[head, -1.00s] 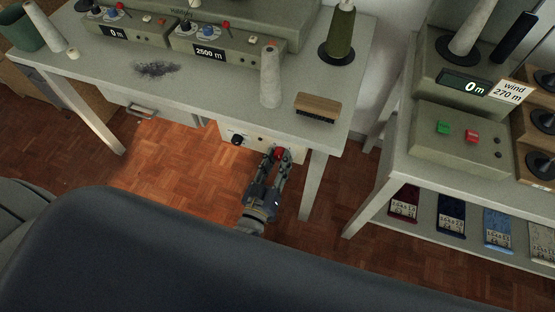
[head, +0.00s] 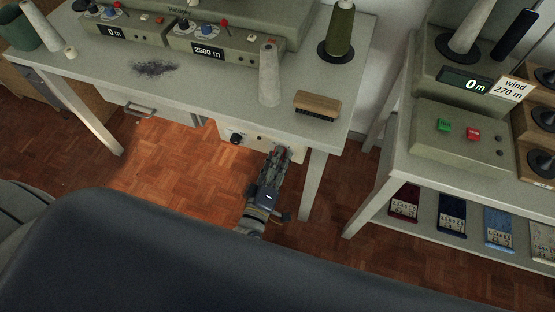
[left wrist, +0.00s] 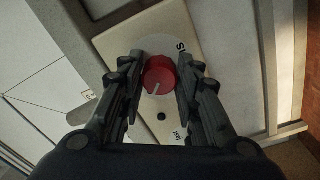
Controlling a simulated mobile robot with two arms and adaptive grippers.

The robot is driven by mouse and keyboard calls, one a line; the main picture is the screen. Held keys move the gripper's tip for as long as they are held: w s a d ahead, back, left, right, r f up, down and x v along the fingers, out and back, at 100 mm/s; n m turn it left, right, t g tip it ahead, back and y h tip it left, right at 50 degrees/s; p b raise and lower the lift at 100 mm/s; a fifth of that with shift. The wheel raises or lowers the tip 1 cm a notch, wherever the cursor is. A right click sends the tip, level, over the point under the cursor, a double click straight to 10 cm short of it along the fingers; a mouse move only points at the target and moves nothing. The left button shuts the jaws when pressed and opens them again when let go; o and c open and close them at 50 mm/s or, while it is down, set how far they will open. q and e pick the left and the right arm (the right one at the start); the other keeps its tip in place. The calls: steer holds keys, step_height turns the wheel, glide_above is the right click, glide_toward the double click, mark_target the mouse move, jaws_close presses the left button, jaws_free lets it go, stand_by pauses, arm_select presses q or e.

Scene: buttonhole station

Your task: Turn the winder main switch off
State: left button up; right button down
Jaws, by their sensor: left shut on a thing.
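The main switch is a red rotary knob (left wrist: 159,75) on a round grey plate with partly hidden lettering, on a cream panel (left wrist: 205,18). Its white pointer mark faces down and slightly left in the left wrist view. My left gripper (left wrist: 160,82) has a finger on each side of the knob and is shut on it. In the head view my left gripper (head: 277,158) reaches the panel (head: 258,140) under the table's front edge and mostly hides the knob. My right gripper is not in view.
A black knob (head: 236,138) sits left on the same panel. A white table leg (head: 313,185) stands close to the right of my gripper. Above are a grey cone (head: 269,75) and a wooden brush (head: 317,105). The winder (head: 459,142) with green and red buttons is at right.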

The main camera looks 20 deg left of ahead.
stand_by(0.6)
arm_select(q)
steer(key=o, duration=1.1)
steer(key=shift+c, duration=0.2)
steer(key=s, duration=1.2)
steer(key=shift+a, duration=0.25)
steer(key=shift+f, duration=0.1)
